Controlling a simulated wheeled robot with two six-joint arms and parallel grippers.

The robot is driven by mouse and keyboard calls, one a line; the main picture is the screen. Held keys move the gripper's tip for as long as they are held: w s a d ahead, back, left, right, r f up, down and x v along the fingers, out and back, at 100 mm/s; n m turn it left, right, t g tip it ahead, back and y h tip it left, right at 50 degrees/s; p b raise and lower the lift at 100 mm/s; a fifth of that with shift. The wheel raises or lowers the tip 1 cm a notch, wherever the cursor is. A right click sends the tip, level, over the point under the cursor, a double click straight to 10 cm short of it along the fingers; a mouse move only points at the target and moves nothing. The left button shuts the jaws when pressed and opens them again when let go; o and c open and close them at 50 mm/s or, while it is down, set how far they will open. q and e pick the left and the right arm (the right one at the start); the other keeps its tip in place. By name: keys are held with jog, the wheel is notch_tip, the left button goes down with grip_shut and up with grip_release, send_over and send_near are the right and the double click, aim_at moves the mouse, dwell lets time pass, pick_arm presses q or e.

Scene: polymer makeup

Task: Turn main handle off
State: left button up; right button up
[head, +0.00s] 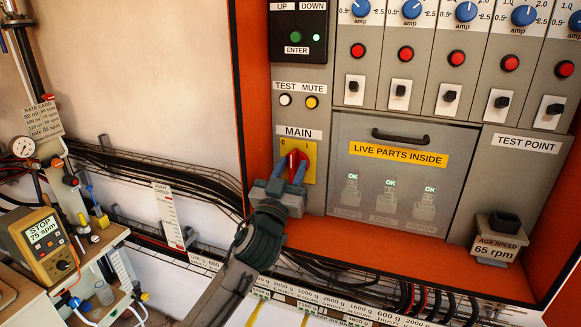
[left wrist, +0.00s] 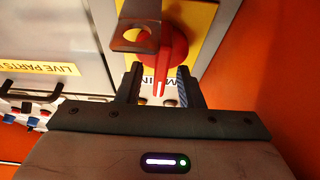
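The main handle (head: 304,158) is a red rotary knob on a yellow plate (head: 310,174) marked 0 and I, below the MAIN label. My left gripper (head: 290,168) is in front of it, with its two fingers on either side of the red handle. In the left wrist view, the red handle (left wrist: 172,50) reaches down between the fingertips of the left gripper (left wrist: 160,80). Gaps show beside it, so the fingers look open around it. The handle's exact angle is partly hidden in the head view. My right gripper is not in view.
A metal bracket with a hole (left wrist: 142,38) stands close by the handle. A LIVE PARTS INSIDE cover (head: 390,190) lies to the right. Buttons, knobs and switches fill the panel above. Cables (head: 150,175) and a yellow meter (head: 42,245) are to the left.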

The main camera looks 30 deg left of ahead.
pick_arm(q)
jog(key=c, duration=0.7)
grip_shut()
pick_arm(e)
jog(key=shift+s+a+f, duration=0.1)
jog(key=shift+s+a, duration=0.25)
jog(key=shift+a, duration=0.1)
